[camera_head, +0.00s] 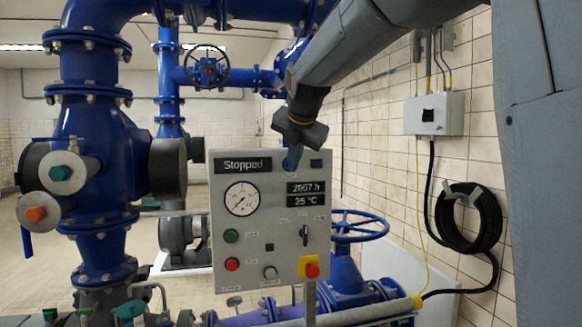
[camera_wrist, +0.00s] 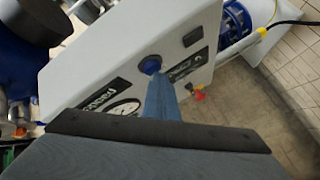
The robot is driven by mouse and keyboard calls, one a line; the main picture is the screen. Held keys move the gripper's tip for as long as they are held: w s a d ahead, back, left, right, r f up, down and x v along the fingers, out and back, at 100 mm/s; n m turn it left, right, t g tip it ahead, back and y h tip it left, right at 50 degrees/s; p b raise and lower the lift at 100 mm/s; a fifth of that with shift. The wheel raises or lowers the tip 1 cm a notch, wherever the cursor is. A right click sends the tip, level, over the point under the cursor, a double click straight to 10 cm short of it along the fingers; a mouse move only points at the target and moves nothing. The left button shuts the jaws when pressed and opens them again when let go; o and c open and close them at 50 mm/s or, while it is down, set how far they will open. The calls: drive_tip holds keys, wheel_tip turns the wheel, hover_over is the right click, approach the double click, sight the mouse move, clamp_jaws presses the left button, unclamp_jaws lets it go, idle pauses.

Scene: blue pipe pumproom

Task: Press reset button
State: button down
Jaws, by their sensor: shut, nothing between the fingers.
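A grey control panel (camera_head: 262,205) stands in the middle of the head view, with a "Stopped" display at its top left. In the wrist view a round blue button (camera_wrist: 150,65) sits on the panel's upper part; no reset label is readable. My gripper (camera_head: 291,163) is shut and empty, its blue fingers pointing down at the panel's upper right. In the head view they cover that spot and the button cannot be made out. In the wrist view the fingers (camera_wrist: 160,88) reach to the button's edge; I cannot tell whether they touch it.
The panel also bears a gauge (camera_head: 241,198), a green button (camera_head: 231,236), a red button (camera_head: 232,264), a grey knob (camera_head: 270,272) and a red emergency stop (camera_head: 311,270) on yellow. Blue pipes (camera_head: 95,160) stand left; a blue handwheel (camera_head: 357,226) is close at right.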

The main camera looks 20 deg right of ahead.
drive_tip(key=shift+s, duration=0.1)
drive_tip(key=s, duration=0.5)
drive_tip(key=shift+s, duration=0.4)
idle(0.4)
drive_tip(key=s+f+m+g+b, duration=0.15)
drive_tip(key=f+m, duration=0.25)
drive_tip(key=f, duration=0.4)
drive_tip(key=s+f+m+g, duration=0.1)
drive_tip(key=s+f+m, duration=0.25)
drive_tip(key=f, duration=0.45)
drive_tip(key=s+f+m+g+b, duration=0.1)
drive_tip(key=s+f+m, duration=0.1)
drive_tip(key=f+m, duration=0.45)
drive_tip(key=s+a+f+m+g+b, duration=0.1)
drive_tip(key=s+f+m+g, duration=0.1)
drive_tip(key=s+f+m, duration=0.4)
drive_tip(key=s+f+m+g+y+b, duration=0.1)
drive_tip(key=s+f+m+g+b, duration=0.1)
drive_tip(key=s+f+m, duration=0.5)
drive_tip(key=s+f, duration=0.4)
drive_tip(key=f, duration=0.5)
drive_tip(key=shift+s+a, duration=0.3)
drive_tip(key=shift+a, duration=0.05)
